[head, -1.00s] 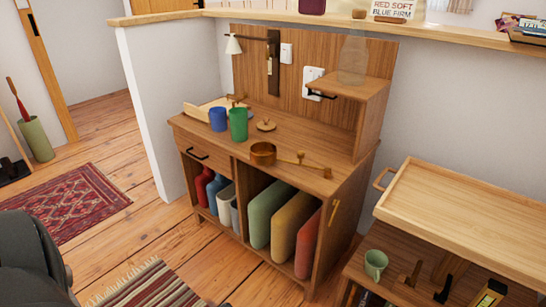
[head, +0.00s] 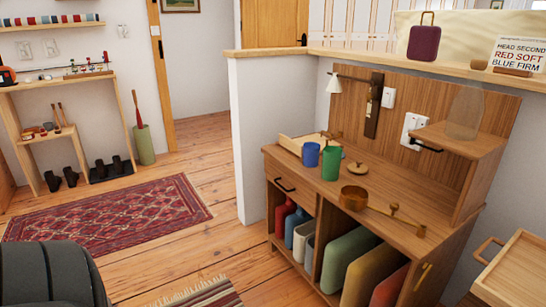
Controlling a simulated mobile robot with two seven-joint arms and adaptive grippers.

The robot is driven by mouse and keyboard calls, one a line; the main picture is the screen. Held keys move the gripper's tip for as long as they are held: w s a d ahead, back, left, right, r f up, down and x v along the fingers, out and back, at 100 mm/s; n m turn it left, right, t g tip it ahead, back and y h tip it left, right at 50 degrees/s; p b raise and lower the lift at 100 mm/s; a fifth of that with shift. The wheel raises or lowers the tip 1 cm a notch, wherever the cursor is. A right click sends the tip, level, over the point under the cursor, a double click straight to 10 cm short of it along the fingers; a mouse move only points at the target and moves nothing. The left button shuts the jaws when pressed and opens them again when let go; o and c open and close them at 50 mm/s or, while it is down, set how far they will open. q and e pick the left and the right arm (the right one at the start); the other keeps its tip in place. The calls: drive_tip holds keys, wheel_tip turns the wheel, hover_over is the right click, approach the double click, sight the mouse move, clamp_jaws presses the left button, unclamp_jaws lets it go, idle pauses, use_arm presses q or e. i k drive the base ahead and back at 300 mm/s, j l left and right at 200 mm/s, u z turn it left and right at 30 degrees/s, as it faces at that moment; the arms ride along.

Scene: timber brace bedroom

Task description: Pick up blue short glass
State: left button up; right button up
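A short blue glass (head: 310,154) stands upright on the wooden cabinet top (head: 395,205), near its left back part. A taller green glass (head: 330,163) stands close to its right and slightly nearer to me. A shallow wooden tray (head: 292,143) lies just behind and left of the blue glass. Neither of my grippers shows in the head view.
A copper pan (head: 354,198) with a long handle lies at the cabinet's front edge. A small brass lidded piece (head: 355,168) sits behind it. A dark chair (head: 45,275) fills the lower left. A red rug (head: 110,217) and open floor lie left of the cabinet.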

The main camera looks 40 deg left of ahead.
sight(312, 150)
drive_tip(key=u, duration=1.15)
drive_tip(key=i+j+z, duration=0.1)
drive_tip(key=z, duration=0.35)
drive_tip(key=i+j+z, duration=0.1)
drive_tip(key=z, duration=0.4)
drive_tip(key=j+z, duration=0.3)
drive_tip(key=z, duration=0.15)
drive_tip(key=i+j+z, duration=0.1)
drive_tip(key=j+z, duration=0.15)
drive_tip(key=j, duration=0.3)
drive_tip(key=j+z, duration=0.3)
drive_tip(key=j, duration=0.25)
drive_tip(key=j+z, duration=0.1)
drive_tip(key=j, duration=1)
